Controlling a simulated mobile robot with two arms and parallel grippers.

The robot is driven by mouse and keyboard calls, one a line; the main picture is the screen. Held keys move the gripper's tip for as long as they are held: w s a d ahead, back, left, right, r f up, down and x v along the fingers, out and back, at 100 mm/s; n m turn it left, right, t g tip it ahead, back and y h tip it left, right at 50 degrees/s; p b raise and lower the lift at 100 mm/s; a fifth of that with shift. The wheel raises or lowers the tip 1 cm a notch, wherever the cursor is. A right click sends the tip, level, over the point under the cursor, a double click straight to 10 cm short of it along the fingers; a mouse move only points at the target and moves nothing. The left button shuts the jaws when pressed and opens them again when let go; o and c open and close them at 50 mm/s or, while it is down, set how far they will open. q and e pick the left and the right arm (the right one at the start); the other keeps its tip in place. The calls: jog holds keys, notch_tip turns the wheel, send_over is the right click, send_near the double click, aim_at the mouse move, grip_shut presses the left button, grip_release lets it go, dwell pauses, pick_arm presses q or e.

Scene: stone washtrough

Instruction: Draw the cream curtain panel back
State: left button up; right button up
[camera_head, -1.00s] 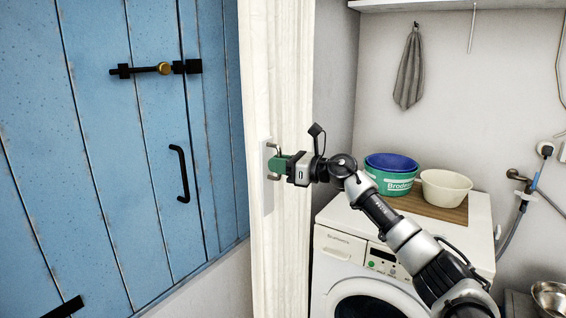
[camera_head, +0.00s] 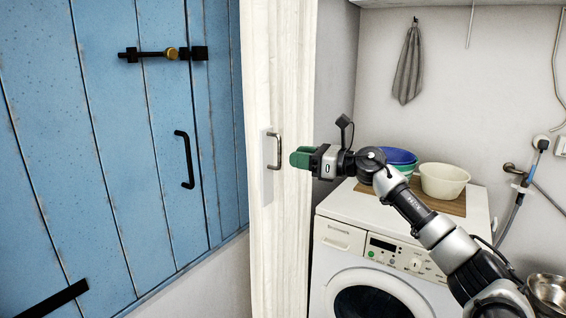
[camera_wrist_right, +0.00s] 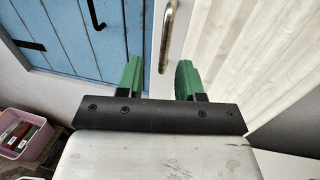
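The cream curtain panel (camera_head: 294,70) hangs upright between the blue plank door and the washing machine. It also shows in the right wrist view (camera_wrist_right: 245,60). A metal pull handle (camera_head: 279,151) on a pale plate (camera_head: 267,165) is fixed to the panel. My right gripper (camera_head: 300,158), with green fingers, is just right of the handle, apart from it and empty. In the right wrist view my gripper (camera_wrist_right: 158,80) has its fingers spread, with the handle (camera_wrist_right: 167,38) ahead, beyond the fingertips. My left gripper is not in view.
The blue door (camera_head: 110,150) with a black handle (camera_head: 185,160) is at left. A white washing machine (camera_head: 375,240) stands at right, under my right arm, with a blue basin (camera_head: 399,156) and a cream bowl (camera_head: 444,181) on top. A pink basket (camera_wrist_right: 25,135) is at lower left.

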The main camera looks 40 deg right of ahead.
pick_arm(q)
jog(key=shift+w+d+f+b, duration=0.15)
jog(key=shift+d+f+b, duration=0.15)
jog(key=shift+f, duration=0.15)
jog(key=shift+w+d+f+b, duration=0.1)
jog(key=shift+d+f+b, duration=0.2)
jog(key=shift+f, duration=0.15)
pick_arm(e)
jog(key=v, duration=0.4)
jog(key=shift+w+d, duration=0.15)
jog(key=shift+d, duration=0.1)
jog(key=shift+w, duration=0.1)
